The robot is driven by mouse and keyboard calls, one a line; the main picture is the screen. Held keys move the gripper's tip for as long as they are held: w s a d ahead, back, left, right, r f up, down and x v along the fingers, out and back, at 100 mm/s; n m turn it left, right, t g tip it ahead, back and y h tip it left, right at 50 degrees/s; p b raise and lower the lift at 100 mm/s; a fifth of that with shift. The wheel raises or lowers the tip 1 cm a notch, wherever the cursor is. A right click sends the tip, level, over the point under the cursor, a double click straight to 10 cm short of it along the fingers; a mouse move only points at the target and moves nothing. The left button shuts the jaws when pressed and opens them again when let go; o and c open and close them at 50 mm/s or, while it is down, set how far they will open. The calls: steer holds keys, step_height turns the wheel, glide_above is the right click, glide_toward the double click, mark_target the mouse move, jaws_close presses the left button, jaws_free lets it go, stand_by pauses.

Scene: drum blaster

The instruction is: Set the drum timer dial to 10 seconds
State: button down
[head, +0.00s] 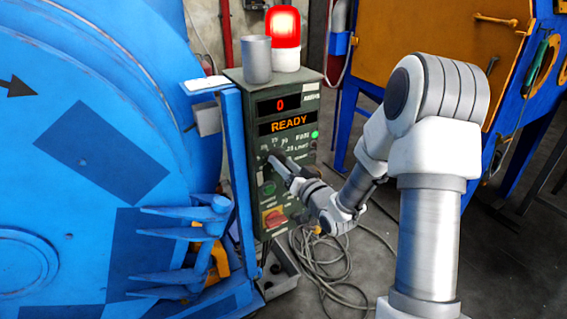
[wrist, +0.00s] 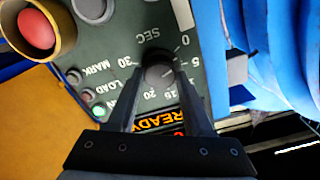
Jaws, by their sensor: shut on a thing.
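The timer dial (wrist: 158,70) is a small dark round knob on the green control panel (head: 262,215). In the wrist view it sits upside down among the numbers 0, 5, 15, 20 and 30, with SEC beside it. My gripper (wrist: 160,78) is shut on the dial, one finger on each side. The dial's exact pointer setting is not clear. In the head view my gripper (head: 274,160) is at the panel's left side and hides the dial. The display (head: 281,104) reads 0 in red, with READY in orange below.
A lit red beacon (head: 284,40) and a grey cylinder (head: 257,60) stand on top of the panel box. The blue drum (head: 90,170) is close on the left. A red knob (head: 273,218) is lower on the panel. Loose cables (head: 325,262) lie on the floor.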

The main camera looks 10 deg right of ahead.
steer(key=m+p, duration=0.1)
steer(key=m, duration=0.2)
steer(key=shift+m, duration=0.4)
steer(key=m+p, duration=0.2)
steer(key=m, duration=0.1)
steer(key=shift+d+m, duration=0.1)
steer(key=shift+m, duration=0.2)
steer(key=m+p, duration=0.2)
steer(key=m, duration=0.3)
steer(key=shift+m, duration=0.3)
steer(key=shift+f+p, duration=0.1)
steer(key=shift+p, duration=0.2)
steer(key=shift+c, duration=1.6)
jaws_free()
steer(key=shift+s, duration=0.1)
steer(key=p+v, duration=0.3)
steer(key=v, duration=1.4)
steer(key=shift+p, duration=0.4)
